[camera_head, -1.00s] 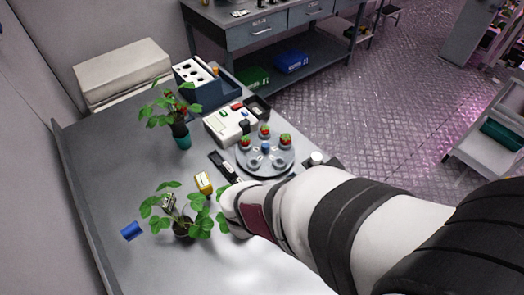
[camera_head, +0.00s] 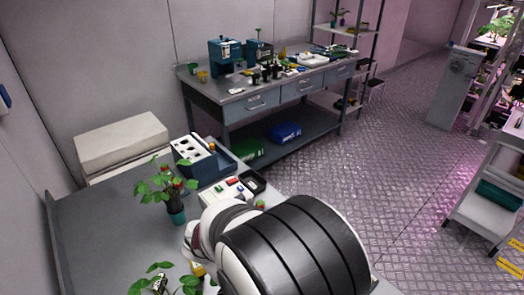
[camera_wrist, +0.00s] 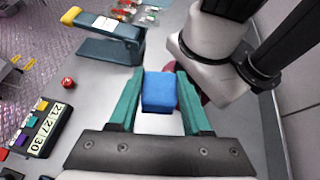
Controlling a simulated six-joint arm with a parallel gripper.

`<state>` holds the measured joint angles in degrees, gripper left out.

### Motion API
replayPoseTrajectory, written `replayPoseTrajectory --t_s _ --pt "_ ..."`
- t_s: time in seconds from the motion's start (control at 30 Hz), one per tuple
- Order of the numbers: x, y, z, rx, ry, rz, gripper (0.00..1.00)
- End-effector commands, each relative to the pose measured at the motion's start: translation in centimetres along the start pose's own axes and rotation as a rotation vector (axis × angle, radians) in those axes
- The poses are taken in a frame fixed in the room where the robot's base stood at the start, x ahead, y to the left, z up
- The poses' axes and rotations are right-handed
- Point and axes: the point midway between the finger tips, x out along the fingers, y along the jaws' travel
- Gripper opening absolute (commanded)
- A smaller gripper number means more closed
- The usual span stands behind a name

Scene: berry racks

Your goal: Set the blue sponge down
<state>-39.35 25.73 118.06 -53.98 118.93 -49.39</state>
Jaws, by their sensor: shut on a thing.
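The blue sponge (camera_wrist: 158,92) is a small bright blue block in the middle of the wrist view. My gripper (camera_wrist: 160,80) has teal fingers, one on each side of the sponge, and is shut on it. Pale grey surface shows around the sponge; I cannot tell how high above it the sponge is. In the head view, my arm hides the gripper and the sponge.
In the wrist view, a timer (camera_wrist: 46,127), a red ball (camera_wrist: 68,83) and a blue-grey device with a yellow end (camera_wrist: 108,38) lie at left. In the head view, a potted plant (camera_head: 176,216) and a blue rack box (camera_head: 205,163) stand on the grey table (camera_head: 100,220).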

Motion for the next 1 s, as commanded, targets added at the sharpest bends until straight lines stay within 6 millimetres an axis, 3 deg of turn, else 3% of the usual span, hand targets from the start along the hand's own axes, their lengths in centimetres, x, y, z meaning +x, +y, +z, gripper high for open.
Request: replayPoseTrajectory --t_s 0.2,0.43,0.7,1.0 --pt "-4.9 -6.7 -3.4 0.343 0.001 -0.63 0.0" --pt "-12.0 -10.6 -4.8 0.663 0.005 -1.211 0.0" --pt "-20.4 -11.2 -5.1 0.961 0.008 -1.752 0.0" --pt "-26.7 -9.3 -4.5 1.165 0.004 -2.126 0.0"
